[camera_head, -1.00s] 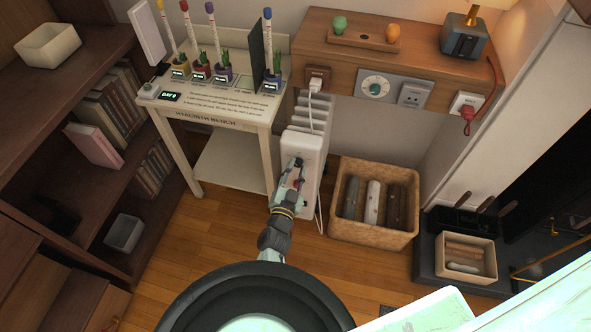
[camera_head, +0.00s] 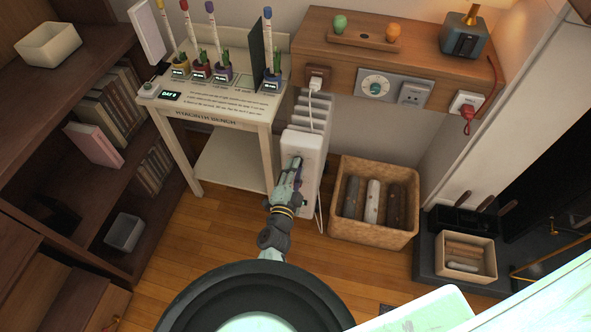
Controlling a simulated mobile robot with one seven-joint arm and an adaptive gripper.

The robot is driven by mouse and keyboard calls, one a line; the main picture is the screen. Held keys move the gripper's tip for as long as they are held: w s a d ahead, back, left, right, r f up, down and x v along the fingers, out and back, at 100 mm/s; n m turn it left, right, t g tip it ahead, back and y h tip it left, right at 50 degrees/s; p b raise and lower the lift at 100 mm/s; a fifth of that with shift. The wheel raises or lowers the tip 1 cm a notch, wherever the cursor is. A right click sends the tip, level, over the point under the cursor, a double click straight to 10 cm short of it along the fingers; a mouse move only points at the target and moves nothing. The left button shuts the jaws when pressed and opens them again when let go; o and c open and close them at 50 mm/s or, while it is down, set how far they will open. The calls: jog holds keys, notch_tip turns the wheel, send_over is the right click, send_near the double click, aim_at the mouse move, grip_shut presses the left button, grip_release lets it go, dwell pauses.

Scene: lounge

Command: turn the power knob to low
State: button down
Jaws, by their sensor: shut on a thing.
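A white finned heater (camera_head: 304,146) stands on the floor beside the white bench, and its front panel faces me. My gripper (camera_head: 297,162) reaches up to this panel and is shut on a small knob there. The gripper hides the knob and its marks, so I cannot tell which setting it points to.
A white bench (camera_head: 225,118) with potted plants stands at the left of the heater. A wicker basket of logs (camera_head: 341,229) stands close at its right. A wooden wall shelf (camera_head: 330,62) holds a round teal dial (camera_head: 376,88) and sockets. A white plug (camera_head: 315,84) hangs above the heater.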

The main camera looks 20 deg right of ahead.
dwell(0.3)
jog(key=c, duration=1.3)
grip_release()
jog(key=shift+r, duration=5.05)
